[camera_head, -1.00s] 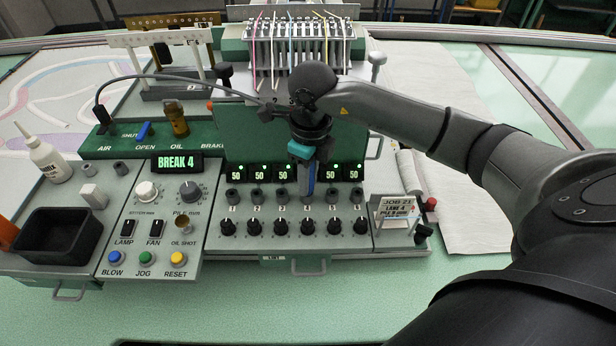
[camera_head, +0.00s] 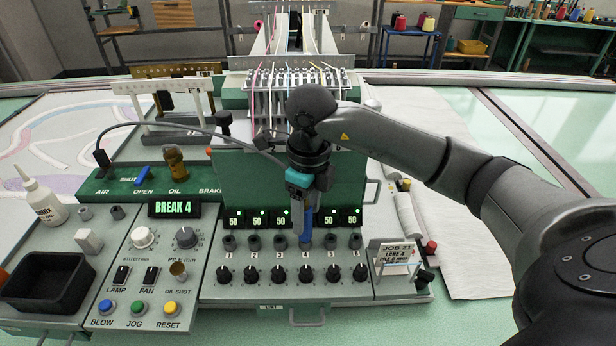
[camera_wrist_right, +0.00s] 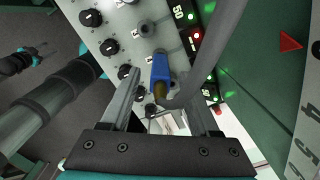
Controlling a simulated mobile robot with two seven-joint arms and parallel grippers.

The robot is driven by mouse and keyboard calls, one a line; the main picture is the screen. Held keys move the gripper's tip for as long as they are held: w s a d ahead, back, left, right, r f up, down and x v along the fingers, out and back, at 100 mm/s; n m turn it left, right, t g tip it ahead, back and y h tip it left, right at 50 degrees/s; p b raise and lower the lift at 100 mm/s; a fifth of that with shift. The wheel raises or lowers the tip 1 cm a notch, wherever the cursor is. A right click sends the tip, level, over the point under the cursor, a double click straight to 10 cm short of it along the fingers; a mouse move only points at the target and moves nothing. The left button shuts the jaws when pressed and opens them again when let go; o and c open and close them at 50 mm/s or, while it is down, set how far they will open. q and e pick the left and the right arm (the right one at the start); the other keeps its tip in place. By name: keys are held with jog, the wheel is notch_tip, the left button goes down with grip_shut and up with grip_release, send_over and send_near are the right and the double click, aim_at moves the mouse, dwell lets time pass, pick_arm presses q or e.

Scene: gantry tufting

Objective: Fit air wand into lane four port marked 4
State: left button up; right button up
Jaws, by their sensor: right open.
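The blue air wand (camera_head: 307,224) stands nearly upright at the port above the number 4 (camera_head: 305,255). Its lower end meets that port; how deep it sits is hidden. A grey hose (camera_head: 160,124) runs from the wand area back to the AIR fitting. My right gripper (camera_head: 306,204) is over the wand. In the right wrist view the wand (camera_wrist_right: 160,68) lies between the open fingers (camera_wrist_right: 163,88), its brass end towards the camera. Dark parts with teal bits at that view's left look like my own body; I cannot tell whether they include my left gripper.
Lane ports and black knobs (camera_head: 278,275) line the panel on both sides of the wand. A job card (camera_head: 396,254) stands at the right. The BREAK 4 display (camera_head: 174,208) and black tray (camera_head: 45,281) are at the left. The yarn frame (camera_head: 290,82) is behind.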

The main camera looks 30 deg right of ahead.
notch_tip(320, 180, up, 11)
jog(key=shift+s, duration=0.2)
dwell(0.5)
